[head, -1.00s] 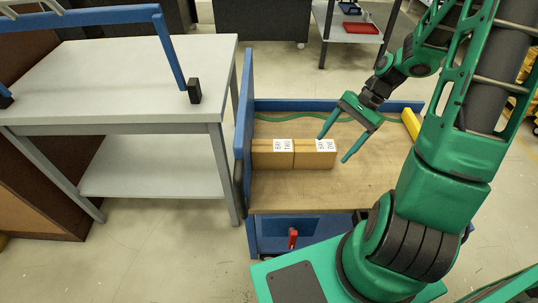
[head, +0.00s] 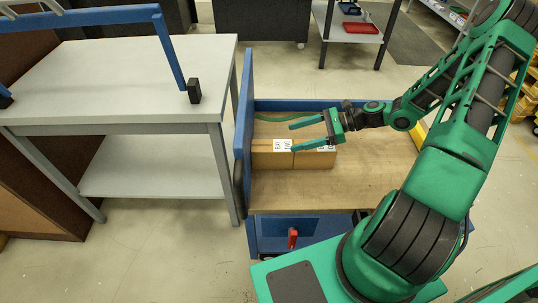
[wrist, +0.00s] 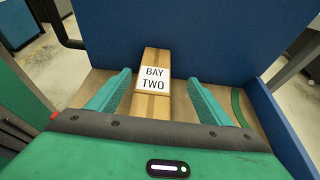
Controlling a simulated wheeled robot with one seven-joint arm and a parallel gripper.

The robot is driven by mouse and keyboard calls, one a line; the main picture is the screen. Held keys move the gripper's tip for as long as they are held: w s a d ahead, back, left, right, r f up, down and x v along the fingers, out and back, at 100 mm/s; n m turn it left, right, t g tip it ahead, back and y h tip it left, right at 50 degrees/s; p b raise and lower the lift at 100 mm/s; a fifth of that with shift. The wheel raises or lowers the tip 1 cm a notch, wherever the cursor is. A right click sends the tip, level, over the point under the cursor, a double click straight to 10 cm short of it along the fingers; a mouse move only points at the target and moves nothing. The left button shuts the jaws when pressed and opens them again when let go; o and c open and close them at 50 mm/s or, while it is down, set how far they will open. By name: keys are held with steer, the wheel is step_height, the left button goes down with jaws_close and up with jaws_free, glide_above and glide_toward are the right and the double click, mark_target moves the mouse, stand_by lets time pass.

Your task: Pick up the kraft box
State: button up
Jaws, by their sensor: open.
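Two brown kraft boxes sit side by side, touching, on the wooden cart top. The left box (head: 271,160) carries a white label reading BAY TWO; it also shows in the wrist view (wrist: 156,58). The right box (head: 314,161) has a white label mostly hidden by my gripper in the head view. Its top shows in part between the fingers in the wrist view (wrist: 150,108). My gripper (head: 292,137) is open and empty, its fingers pointing left over the boxes. In the wrist view the fingers (wrist: 160,80) spread to either side of the row, apart from it.
The cart's blue side panel (head: 245,120) rises just left of the boxes, with a low blue rim at the back. A green wavy strip (head: 270,118) lies behind the boxes. The wooden top (head: 360,180) is clear at the right. A grey table (head: 110,90) stands left.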

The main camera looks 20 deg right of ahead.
mark_target(277, 144)
steer(key=shift+s+f+x, duration=0.1)
steer(key=shift+f+x, duration=0.05)
steer(key=shift+x, duration=1.1)
steer(key=shift+s+f+x, duration=0.1)
steer(key=shift+x, duration=1.1)
steer(key=shift+s+f+x, duration=0.1)
steer(key=shift+f+x, duration=0.05)
steer(key=shift+x, duration=1.1)
jaws_close()
steer(key=shift+r, duration=0.1)
